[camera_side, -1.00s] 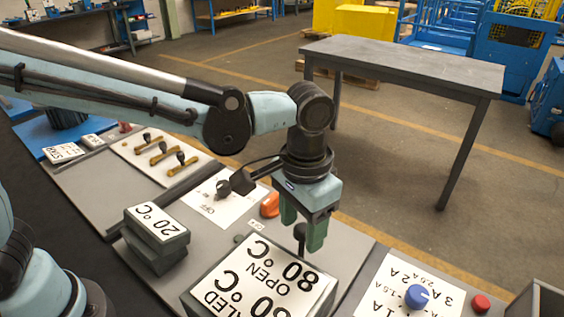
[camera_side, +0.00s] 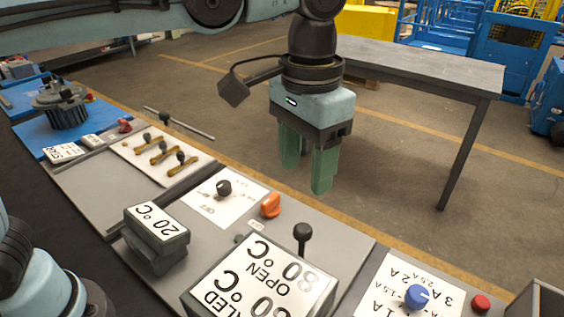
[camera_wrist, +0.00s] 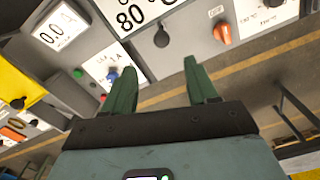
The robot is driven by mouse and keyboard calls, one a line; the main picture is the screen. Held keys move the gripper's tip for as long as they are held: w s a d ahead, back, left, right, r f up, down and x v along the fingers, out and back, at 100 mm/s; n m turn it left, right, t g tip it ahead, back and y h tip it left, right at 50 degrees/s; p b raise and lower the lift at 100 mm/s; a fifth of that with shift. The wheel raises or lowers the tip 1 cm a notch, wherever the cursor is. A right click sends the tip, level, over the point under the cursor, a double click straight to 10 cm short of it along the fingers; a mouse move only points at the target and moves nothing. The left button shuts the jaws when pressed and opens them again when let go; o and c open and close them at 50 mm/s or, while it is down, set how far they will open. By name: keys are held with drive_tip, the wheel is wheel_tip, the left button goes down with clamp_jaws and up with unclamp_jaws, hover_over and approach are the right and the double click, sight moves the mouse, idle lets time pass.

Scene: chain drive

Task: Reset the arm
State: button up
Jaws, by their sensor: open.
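My gripper (camera_side: 307,170) hangs in the air above the far edge of the control bench, its green fingers pointing down. It is open and empty, and touches nothing. In the wrist view my gripper (camera_wrist: 162,82) shows two green fingers spread apart with a gap between them. A black ball-topped lever (camera_side: 303,233) stands upright on the panel, below and apart from the fingers. It also shows in the wrist view (camera_wrist: 161,38).
The bench holds an orange knob (camera_side: 271,205), a black knob (camera_side: 224,187), several toggle levers (camera_side: 165,155), a 20 °C block (camera_side: 157,220), an 80 °C box (camera_side: 275,270), a blue knob (camera_side: 417,296) and a red button (camera_side: 480,304). A grey table (camera_side: 430,65) stands beyond on open floor.

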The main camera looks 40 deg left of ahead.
drive_tip(key=shift+r, duration=0.1)
drive_tip(key=s+a+f+n+t, duration=0.1)
drive_tip(key=a+f, duration=0.4)
drive_tip(key=a, duration=0.6)
drive_tip(key=s+a+f+n+t, duration=0.2)
drive_tip(key=a+t, duration=0.4)
drive_tip(key=a, duration=0.6)
wheel_tip(320, 180, down, 3)
drive_tip(key=shift+s+r+n, duration=0.15)
drive_tip(key=shift+s+n, duration=0.15)
drive_tip(key=shift+s, duration=0.25)
drive_tip(key=shift+o, duration=0.4)
